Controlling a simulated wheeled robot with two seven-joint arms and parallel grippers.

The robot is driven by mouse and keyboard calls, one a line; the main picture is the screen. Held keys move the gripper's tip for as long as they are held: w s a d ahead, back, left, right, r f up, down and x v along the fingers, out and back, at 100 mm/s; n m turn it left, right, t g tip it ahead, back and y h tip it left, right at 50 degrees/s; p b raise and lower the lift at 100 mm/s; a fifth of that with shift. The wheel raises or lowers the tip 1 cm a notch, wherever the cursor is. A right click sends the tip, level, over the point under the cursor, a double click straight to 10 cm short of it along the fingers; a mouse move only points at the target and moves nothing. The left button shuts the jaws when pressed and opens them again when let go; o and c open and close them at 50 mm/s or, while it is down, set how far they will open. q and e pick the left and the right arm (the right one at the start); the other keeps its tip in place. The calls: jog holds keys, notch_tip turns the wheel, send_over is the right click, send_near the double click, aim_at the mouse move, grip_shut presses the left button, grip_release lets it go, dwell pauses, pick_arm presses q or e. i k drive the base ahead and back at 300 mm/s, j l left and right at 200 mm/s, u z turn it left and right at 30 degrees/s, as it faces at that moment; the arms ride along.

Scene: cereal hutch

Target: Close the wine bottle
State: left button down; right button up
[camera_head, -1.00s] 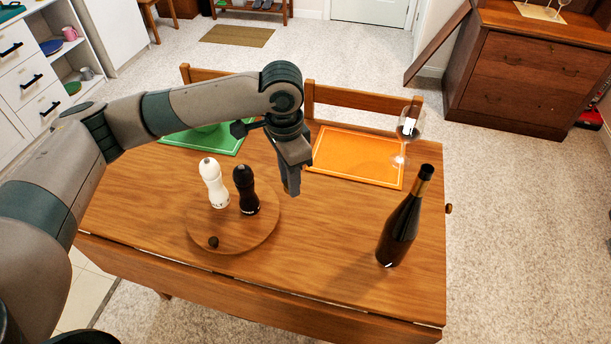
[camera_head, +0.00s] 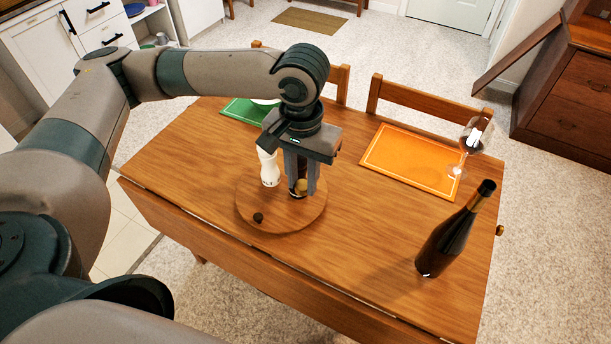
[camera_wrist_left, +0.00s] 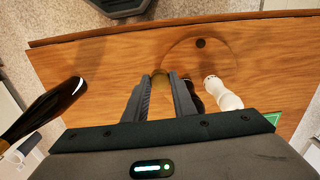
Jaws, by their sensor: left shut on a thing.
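The dark wine bottle (camera_head: 452,240) stands upright on the right part of the table, its dark neck open at the top as far as I can see. It also shows at the left of the left wrist view (camera_wrist_left: 40,108). My left gripper (camera_head: 302,191) points down over the round board, well left of the bottle. It is shut on a small tan, cork-like piece (camera_head: 301,184), which shows between the fingers in the left wrist view (camera_wrist_left: 160,80). The fingers partly hide this piece. My right gripper is not in view.
The round wooden board (camera_head: 285,222) bears a white mill (camera_head: 268,167), a dark mill mostly hidden behind my gripper, and a small dark knob (camera_head: 258,217). An orange placemat (camera_head: 410,160) and a wine glass (camera_head: 474,135) are farther back. Table between board and bottle is clear.

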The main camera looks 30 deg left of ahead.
aim_at(449, 239)
jog(key=i+j, duration=0.1)
jog(key=j, duration=0.25)
jog(key=i+j, duration=0.15)
jog(key=j, duration=0.2)
jog(key=i+j, duration=0.1)
jog(key=j, duration=0.25)
jog(key=z, duration=1.25)
